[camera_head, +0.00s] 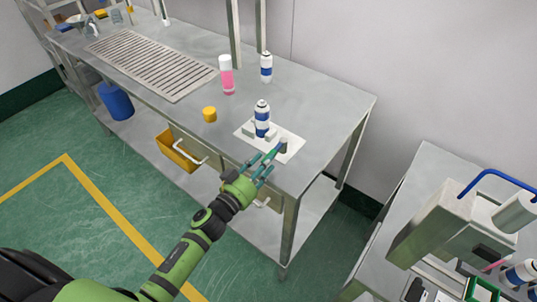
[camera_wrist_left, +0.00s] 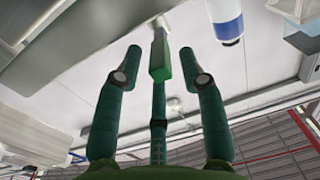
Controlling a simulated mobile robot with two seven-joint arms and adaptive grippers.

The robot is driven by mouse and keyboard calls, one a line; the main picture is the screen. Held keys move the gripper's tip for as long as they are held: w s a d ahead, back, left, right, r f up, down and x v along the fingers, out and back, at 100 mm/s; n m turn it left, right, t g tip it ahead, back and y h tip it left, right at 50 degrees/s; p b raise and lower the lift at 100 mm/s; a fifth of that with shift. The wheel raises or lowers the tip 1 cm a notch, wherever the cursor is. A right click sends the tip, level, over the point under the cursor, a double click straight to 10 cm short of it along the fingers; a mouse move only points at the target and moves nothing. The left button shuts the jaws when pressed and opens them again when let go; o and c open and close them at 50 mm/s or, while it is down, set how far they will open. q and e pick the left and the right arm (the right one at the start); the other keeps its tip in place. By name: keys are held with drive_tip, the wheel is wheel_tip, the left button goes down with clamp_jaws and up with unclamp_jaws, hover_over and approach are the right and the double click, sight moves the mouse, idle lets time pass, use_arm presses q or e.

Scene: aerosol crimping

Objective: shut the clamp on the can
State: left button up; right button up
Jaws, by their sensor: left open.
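The can (camera_head: 262,121), white with a blue band, stands upright by grey clamp blocks on a white plate (camera_head: 289,150) near the bench's front right corner. The clamp's green handle (camera_head: 274,152) reaches toward my left gripper (camera_head: 264,170). The left gripper is open, at the bench's front edge. In the left wrist view the green handle (camera_wrist_left: 160,62), on a pale metal lever, lies between the two spread fingers (camera_wrist_left: 160,75), with gaps on both sides. The can shows at the top right (camera_wrist_left: 227,20). My right gripper is not in view.
A pink-and-white can (camera_head: 227,75), another blue-banded can (camera_head: 266,67) and a yellow cap (camera_head: 209,114) stand on the bench (camera_head: 325,105). A slatted grate (camera_head: 150,62) lies at left. A second bench with a machine (camera_head: 437,225) stands at right.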

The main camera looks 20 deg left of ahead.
sight(267, 155)
use_arm(q)
drive_tip(key=shift+x, duration=1.6)
clamp_jaws()
drive_tip(key=shift+w+a+m+h+p, duration=0.1)
drive_tip(key=shift+a+m+h+p, duration=0.2)
drive_tip(key=shift+m+h+p, duration=0.25)
unclamp_jaws()
drive_tip(key=shift+a, duration=0.1)
drive_tip(key=v, duration=1.2)
